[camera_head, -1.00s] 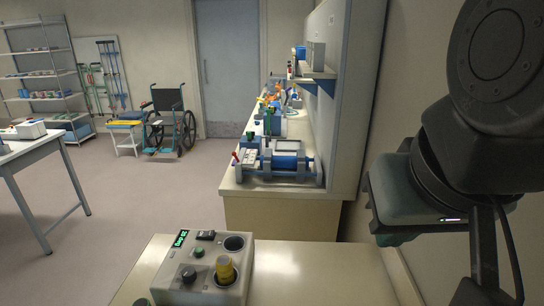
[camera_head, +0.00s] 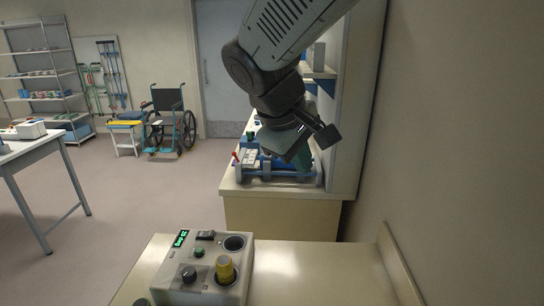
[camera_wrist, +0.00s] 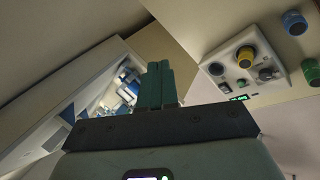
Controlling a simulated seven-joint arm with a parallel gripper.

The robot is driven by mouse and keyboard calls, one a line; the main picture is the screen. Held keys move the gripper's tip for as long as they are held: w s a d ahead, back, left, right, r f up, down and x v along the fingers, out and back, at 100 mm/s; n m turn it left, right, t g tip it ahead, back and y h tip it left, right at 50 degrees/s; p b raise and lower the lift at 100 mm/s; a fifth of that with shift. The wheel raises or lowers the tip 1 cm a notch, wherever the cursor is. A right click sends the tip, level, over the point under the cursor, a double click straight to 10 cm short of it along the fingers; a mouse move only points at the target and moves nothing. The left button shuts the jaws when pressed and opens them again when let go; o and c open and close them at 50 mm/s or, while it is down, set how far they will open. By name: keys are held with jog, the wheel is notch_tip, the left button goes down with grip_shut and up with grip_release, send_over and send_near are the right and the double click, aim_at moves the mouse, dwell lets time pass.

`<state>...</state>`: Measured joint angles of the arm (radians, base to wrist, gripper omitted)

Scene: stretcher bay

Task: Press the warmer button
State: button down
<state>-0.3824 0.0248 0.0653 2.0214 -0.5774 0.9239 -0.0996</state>
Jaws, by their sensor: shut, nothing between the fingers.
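The warmer (camera_head: 172,283) is a beige box on the counter at the bottom of the head view. Its top has a lit green display (camera_head: 181,239), a small green button (camera_head: 198,253), a black knob (camera_head: 188,274), a dark switch (camera_head: 206,235) and an empty round well (camera_head: 234,243). A yellow-capped item (camera_head: 225,267) stands in a second well. The warmer also shows at the upper right of the wrist view (camera_wrist: 222,52). My gripper (camera_head: 303,158) is in the air beyond and right of the warmer, well apart from it. Its teal fingers (camera_wrist: 158,84) are shut and empty.
The counter right of the warmer (camera_head: 310,272) is bare. A raised edge (camera_head: 398,262) and wall bound it on the right. A blue rack device (camera_head: 262,172) stands on the far bench behind my gripper. Blue (camera_wrist: 294,22) and green (camera_wrist: 312,72) round items lie near the warmer.

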jog(key=w+a+f+n+t+h, duration=0.1)
jog(key=w+a+f+n, duration=0.25)
jog(key=a, duration=0.25)
jog(key=w+a+f+n+t, duration=0.1)
jog(key=w+a+f+n, duration=0.1)
jog(key=w+a+f, duration=0.35)
jog(key=n+t, duration=0.2)
jog(key=n, duration=0.5)
send_over(197, 252)
notch_tip(197, 252, down, 14)
jog(key=shift+r+y, duration=0.15)
jog(key=shift+y, duration=0.15)
jog(key=shift+f, duration=4.4)
jog(key=shift+f, duration=0.1)
jog(key=shift+f, duration=0.35)
